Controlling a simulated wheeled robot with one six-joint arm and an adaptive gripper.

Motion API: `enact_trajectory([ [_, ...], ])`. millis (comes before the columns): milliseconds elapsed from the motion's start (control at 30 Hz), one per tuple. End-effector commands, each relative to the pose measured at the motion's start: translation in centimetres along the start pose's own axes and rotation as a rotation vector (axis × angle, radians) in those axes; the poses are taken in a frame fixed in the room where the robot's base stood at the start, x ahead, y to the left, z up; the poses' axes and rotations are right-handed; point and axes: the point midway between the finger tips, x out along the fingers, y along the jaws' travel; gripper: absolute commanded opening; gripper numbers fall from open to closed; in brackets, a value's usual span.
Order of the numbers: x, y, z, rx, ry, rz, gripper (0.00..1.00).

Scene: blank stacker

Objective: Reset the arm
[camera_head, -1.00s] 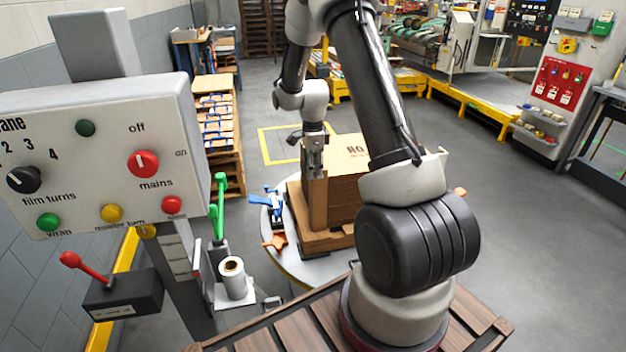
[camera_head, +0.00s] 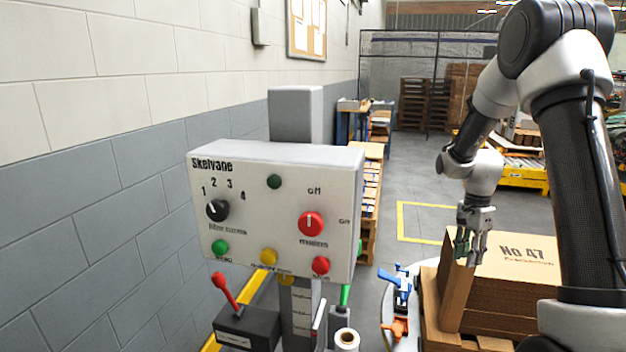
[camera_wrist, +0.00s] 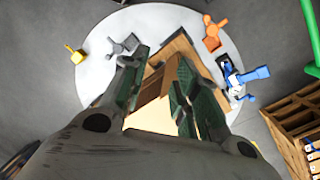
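My gripper (camera_head: 470,248) hangs fingers-down from my arm at the near-left top edge of a stack of cardboard marked "No 47" (camera_head: 520,254). In the wrist view its two green-padded fingers (camera_wrist: 160,88) stand apart, so it is open. Cardboard shows in the gap between them. Whether the fingers touch the cardboard cannot be told.
The stack stands on a round pale turntable (camera_wrist: 95,75) with blue (camera_head: 398,285) and orange (camera_head: 396,328) clamps. A control panel (camera_head: 275,205) with knobs and buttons stands left, before a block wall. A red-handled lever box (camera_head: 245,328) sits below it. Grey floor lies beyond.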

Motion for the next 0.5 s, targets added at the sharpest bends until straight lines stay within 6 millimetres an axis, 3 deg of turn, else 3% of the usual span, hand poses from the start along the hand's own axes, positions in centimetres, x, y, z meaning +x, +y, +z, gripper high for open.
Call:
enact_trajectory([
  [200,-4.1,6.0,3.5,-0.461,-0.007,0.013,0.30],
  [500,-11.4,15.7,9.5,-1.008,0.084,-0.054,0.30],
])
